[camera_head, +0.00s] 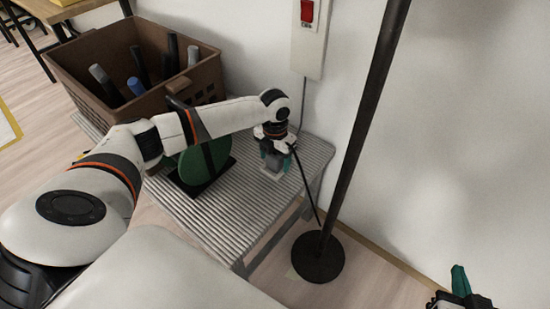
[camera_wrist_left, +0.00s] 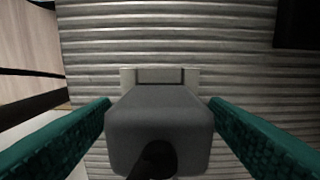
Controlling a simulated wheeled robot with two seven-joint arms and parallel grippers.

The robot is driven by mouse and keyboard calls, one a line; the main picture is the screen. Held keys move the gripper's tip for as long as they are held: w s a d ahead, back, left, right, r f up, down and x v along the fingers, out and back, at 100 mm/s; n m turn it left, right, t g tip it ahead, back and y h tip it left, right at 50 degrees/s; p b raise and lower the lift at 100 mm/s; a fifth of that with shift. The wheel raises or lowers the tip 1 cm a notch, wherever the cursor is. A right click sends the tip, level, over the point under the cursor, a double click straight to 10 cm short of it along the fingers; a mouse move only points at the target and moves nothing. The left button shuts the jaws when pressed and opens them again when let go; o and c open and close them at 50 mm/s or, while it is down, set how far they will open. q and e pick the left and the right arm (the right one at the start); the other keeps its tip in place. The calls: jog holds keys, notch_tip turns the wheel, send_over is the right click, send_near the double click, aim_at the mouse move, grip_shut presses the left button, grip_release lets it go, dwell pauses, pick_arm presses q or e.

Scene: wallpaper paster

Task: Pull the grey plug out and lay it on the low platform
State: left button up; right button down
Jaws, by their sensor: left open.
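The grey plug (camera_wrist_left: 160,120) lies between the fingers of my left gripper (camera_wrist_left: 160,130) in the left wrist view. A dark cord end shows at its near side, and a pale beige piece (camera_wrist_left: 190,76) shows at its far end. In the head view my left gripper (camera_head: 273,160) points down at the low ribbed platform (camera_head: 225,220), with the plug mostly hidden between its teal fingers. The left gripper is open, with a gap on both sides of the plug. My right gripper (camera_head: 460,285) is partly in view at the lower right; its opening is unclear.
A brown crate (camera_head: 85,50) with several tools and a green round object (camera_head: 205,165) on a dark base stand on the platform. A wall box with a red switch (camera_head: 308,12) is above. A dark pole on a round base (camera_head: 318,258) stands beside the platform.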

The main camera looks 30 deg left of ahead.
pick_arm(q)
jog(key=c, duration=1.2)
jog(key=shift+o, duration=0.2)
jog(key=shift+r, duration=0.2)
jog(key=shift+w+r+p, duration=0.1)
jog(key=shift+r+p, duration=0.25)
jog(key=shift+p, duration=0.2)
jog(key=shift+r+p, duration=0.4)
jog(key=shift+p, duration=0.15)
jog(key=shift+r+p, duration=0.3)
pick_arm(e)
jog(key=s+d+f+g+h, duration=0.2)
jog(key=s+d+f+g, duration=0.1)
jog(key=s+f+g, duration=0.4)
jog(key=shift+s+d+f+m, duration=0.15)
jog(key=shift+s+d+m, duration=0.2)
jog(key=shift+s, duration=0.7)
